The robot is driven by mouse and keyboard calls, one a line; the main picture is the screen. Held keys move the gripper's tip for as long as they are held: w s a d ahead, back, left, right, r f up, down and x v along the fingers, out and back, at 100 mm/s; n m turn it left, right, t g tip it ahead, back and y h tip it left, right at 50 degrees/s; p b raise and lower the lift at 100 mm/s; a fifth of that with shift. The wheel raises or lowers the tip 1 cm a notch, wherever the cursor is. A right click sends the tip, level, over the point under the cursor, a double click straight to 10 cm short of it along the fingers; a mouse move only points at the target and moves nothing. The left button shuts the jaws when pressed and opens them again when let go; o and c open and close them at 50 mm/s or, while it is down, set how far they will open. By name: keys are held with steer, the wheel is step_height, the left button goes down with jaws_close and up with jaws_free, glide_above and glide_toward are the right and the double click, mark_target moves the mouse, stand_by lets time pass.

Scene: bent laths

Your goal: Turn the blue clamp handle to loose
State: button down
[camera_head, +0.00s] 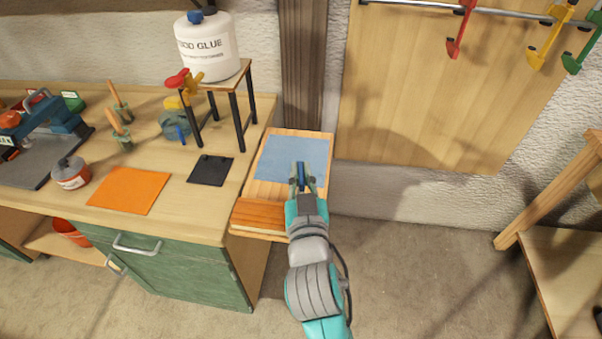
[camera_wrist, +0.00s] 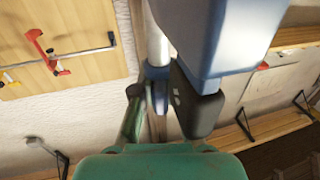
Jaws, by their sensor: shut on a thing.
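My gripper (camera_head: 303,180) reaches over the small wooden bench end in the head view. Its fingers are shut on a narrow blue piece, the blue clamp handle (camera_head: 300,172). In the wrist view my gripper (camera_wrist: 165,98) has a dark finger on each side of a blue collar (camera_wrist: 158,73) on a pale grey rod (camera_wrist: 156,45). A large blue block (camera_wrist: 222,35) fills the upper right there, close to the right finger. The fingers and my arm hide most of the clamp, so the handle's angle cannot be told.
A blue-grey sheet (camera_head: 276,150) lies on the bench end under my gripper. To the left the workbench holds a black plate (camera_head: 210,170), an orange sheet (camera_head: 129,190) and a glue tank (camera_head: 208,50) on a stand. Clamps hang from a rail (camera_head: 425,8) on the right wall.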

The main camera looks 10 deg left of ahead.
steer(key=shift+f+n+g+y, duration=0.15)
steer(key=shift+n+g+y, duration=0.55)
steer(key=shift+n+y, duration=0.65)
steer(key=shift+f+n+g+y, duration=0.15)
steer(key=shift+n+g+y, duration=0.65)
steer(key=shift+y, duration=0.95)
steer(key=n+g+y, duration=0.5)
steer(key=n+g, duration=0.1)
steer(key=g, duration=0.1)
steer(key=n+g+y, duration=0.2)
steer(key=n+g, duration=0.1)
steer(key=g, duration=0.1)
steer(key=shift+w+y, duration=0.1)
steer(key=shift+y, duration=0.3)
steer(key=shift+r+n+g, duration=0.2)
steer(key=shift+n+g, duration=0.65)
steer(key=shift+g, duration=0.75)
steer(key=c, duration=1.2)
jaws_free()
steer(key=d, duration=1.2)
steer(key=shift+s, duration=0.2)
